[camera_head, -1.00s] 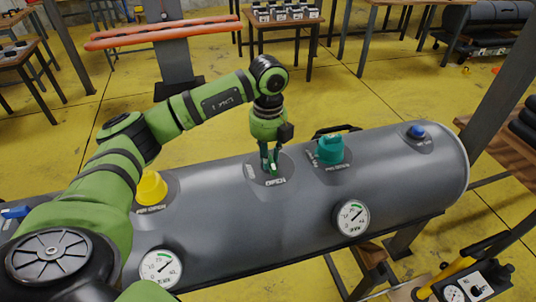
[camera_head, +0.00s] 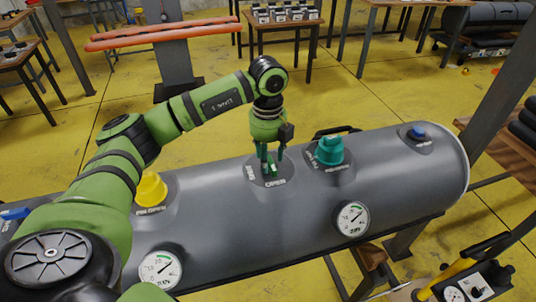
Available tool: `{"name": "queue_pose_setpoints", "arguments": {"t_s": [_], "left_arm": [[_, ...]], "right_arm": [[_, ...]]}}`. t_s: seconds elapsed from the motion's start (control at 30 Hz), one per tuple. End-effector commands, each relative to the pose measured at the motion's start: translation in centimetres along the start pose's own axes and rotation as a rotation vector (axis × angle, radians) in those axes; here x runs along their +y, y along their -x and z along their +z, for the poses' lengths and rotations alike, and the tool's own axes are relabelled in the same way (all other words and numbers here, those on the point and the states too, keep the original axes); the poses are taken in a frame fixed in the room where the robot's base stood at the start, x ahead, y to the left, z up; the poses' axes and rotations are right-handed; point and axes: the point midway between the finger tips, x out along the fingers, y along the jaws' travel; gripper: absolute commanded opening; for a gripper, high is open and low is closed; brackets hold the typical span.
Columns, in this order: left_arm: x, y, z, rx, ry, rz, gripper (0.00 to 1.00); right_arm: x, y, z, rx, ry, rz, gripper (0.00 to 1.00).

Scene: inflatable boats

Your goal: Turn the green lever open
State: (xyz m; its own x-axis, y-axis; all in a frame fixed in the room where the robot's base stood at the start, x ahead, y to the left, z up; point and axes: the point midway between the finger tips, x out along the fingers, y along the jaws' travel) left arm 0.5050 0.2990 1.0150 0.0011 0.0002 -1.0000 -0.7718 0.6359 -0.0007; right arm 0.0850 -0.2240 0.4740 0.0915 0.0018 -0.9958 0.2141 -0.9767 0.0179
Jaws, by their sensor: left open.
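The green lever (camera_head: 271,170) sits on a dark round plate (camera_head: 257,176) on top of the grey cylindrical boat tube. The plate carries a label reading OPEN on its front side. My left gripper (camera_head: 272,158) points down over the plate, with its fingers apart on either side of the lever. The fingers partly hide the lever, so its exact angle and any contact are hard to tell. My right gripper is not in view.
A teal valve cap (camera_head: 329,151) stands just right of the gripper, with a black handle behind it. A yellow cap (camera_head: 150,189) is to the left and a blue cap (camera_head: 417,131) at the right end. Two gauges (camera_head: 352,219) face front.

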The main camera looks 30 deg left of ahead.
Motion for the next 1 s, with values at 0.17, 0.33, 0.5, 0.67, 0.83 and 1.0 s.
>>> {"name": "queue_pose_setpoints", "arguments": {"t_s": [0.17, 0.33, 0.5, 0.67, 0.83, 1.0], "left_arm": [[-0.1, 1.4, 0.0, -0.001, -0.001, -0.003, 0.49], [-0.1, 5.0, 0.0, -0.003, -0.002, -0.005, 0.49], [-0.1, 8.8, 0.1, -0.003, -0.001, -0.005, 0.49], [0.0, 11.0, 0.1, -0.004, 0.001, -0.003, 0.49], [0.0, 11.9, 0.0, -0.001, 0.001, -0.001, 0.49], [0.0, 12.1, 0.0, 0.000, 0.001, 0.000, 0.49]], "right_arm": [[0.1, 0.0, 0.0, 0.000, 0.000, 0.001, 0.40], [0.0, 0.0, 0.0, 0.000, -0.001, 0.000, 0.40], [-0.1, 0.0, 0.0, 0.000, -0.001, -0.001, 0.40], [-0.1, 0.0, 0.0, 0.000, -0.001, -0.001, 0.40], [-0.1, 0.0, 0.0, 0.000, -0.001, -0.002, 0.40], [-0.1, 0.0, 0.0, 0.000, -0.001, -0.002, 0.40]]}}
